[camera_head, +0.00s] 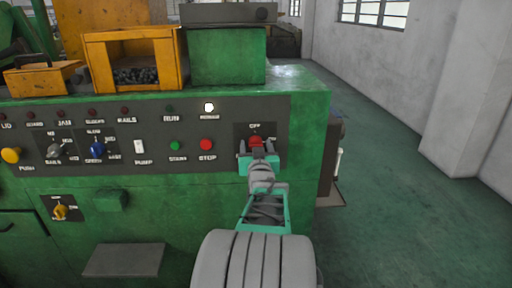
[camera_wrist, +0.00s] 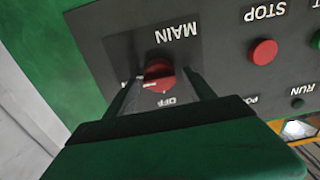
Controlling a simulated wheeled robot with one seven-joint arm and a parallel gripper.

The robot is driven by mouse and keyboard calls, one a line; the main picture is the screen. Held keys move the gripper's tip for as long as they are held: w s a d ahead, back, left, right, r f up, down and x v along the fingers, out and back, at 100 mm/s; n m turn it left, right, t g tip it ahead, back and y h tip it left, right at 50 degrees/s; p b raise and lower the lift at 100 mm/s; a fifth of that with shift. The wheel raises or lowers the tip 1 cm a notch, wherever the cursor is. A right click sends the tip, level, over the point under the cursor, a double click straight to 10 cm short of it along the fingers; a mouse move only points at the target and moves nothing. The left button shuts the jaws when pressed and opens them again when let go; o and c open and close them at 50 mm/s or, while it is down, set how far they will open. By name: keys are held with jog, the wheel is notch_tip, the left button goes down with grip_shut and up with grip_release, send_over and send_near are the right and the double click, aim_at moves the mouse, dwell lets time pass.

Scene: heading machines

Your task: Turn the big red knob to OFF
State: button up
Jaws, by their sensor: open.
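The big red knob (camera_head: 256,141) is on the right end of the dark control panel, with an OFF label above it in the head view. In the wrist view, the knob (camera_wrist: 159,75) sits on a dark plate marked MAIN and OFF, seen upside down. A white mark on the knob points to the left in the wrist view, toward a label partly hidden by a finger. My gripper (camera_head: 257,147) is at the knob, and its fingers (camera_wrist: 160,95) are apart, one on each side of it. I cannot tell whether they touch it.
A red STOP button (camera_head: 206,144) and a green START button (camera_head: 175,146) are left of the knob. A lit white lamp (camera_head: 208,107) is above them. The green machine (camera_head: 300,95) ends just right of the knob. Open floor (camera_head: 400,220) lies beyond.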

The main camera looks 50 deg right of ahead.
jog(key=shift+c, duration=0.3)
jog(key=c, duration=1.3)
jog(key=shift+f+n+b, duration=0.2)
jog(key=shift+n+b, duration=0.1)
jog(key=shift+b, duration=0.3)
jog(key=shift+w+a+f+n+b, duration=0.1)
jog(key=shift+n+b, duration=4.25)
jog(key=shift+b, duration=0.8)
jog(key=shift+w+a+n+b, duration=0.1)
jog(key=shift+n+b, duration=4.25)
jog(key=shift+b, duration=0.75)
